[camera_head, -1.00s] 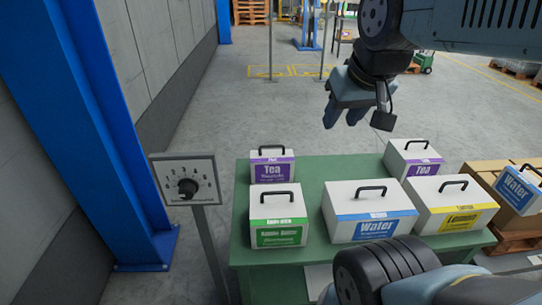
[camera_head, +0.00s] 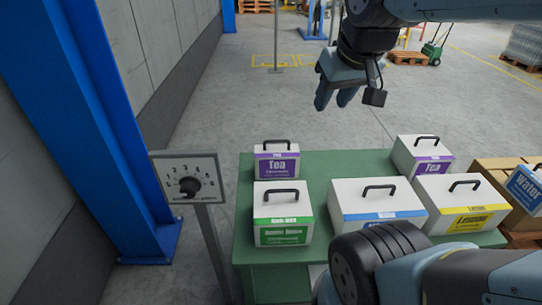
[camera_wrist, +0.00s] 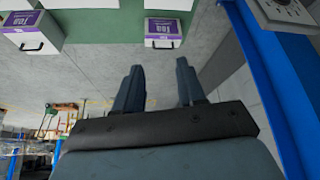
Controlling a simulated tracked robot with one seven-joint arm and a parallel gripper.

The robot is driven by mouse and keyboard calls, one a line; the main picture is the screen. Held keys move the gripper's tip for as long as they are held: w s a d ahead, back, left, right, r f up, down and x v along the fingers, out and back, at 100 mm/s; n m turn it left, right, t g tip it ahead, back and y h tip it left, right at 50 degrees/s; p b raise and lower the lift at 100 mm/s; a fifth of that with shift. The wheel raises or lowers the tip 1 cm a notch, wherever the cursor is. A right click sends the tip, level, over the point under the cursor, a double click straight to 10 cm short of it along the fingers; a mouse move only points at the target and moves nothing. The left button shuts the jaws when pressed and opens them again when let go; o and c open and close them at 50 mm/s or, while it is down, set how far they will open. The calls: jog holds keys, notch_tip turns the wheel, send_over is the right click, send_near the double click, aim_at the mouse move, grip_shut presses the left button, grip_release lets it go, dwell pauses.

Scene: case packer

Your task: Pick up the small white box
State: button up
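Several white boxes with black handles stand on a green table (camera_head: 330,165). The smallest-looking one is a white box with a purple Tea label (camera_head: 276,160) at the back left; a Tea box also shows at the top of the wrist view (camera_wrist: 164,28). In front of it is a white box with a green label (camera_head: 283,212). A wider white box with a blue label (camera_head: 372,203) is at the middle front. Another purple Tea box (camera_head: 420,155) is at the back right. My gripper (camera_head: 333,102) is empty, above and behind the table, its fingers apart (camera_wrist: 158,85).
A white box with a yellow label (camera_head: 462,204) is at the right front. A blue-labelled Water box (camera_head: 526,187) sits on a cardboard carton (camera_head: 490,170) to the right. A dial panel (camera_head: 188,180) on a post and a blue column (camera_head: 85,130) stand left.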

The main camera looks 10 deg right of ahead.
jog(key=w+f+n, duration=0.1)
jog(key=w+n, duration=0.3)
jog(key=w, duration=0.6)
jog(key=n+g, duration=0.3)
jog(key=n, duration=0.8)
send_over(275, 141)
jog(key=s, duration=0.2)
jog(key=s+f+x, duration=0.1)
jog(key=s+x, duration=0.1)
jog(key=x, duration=1)
jog(key=s+x, duration=0.3)
jog(key=x, duration=1.7)
jog(key=shift+w+d+f, duration=0.1)
jog(key=shift+d+f, duration=0.05)
jog(key=shift+d, duration=0.1)
jog(key=shift+s+x, duration=0.2)
jog(key=shift+x, duration=2.4)
jog(key=shift+a, duration=0.1)
grip_shut()
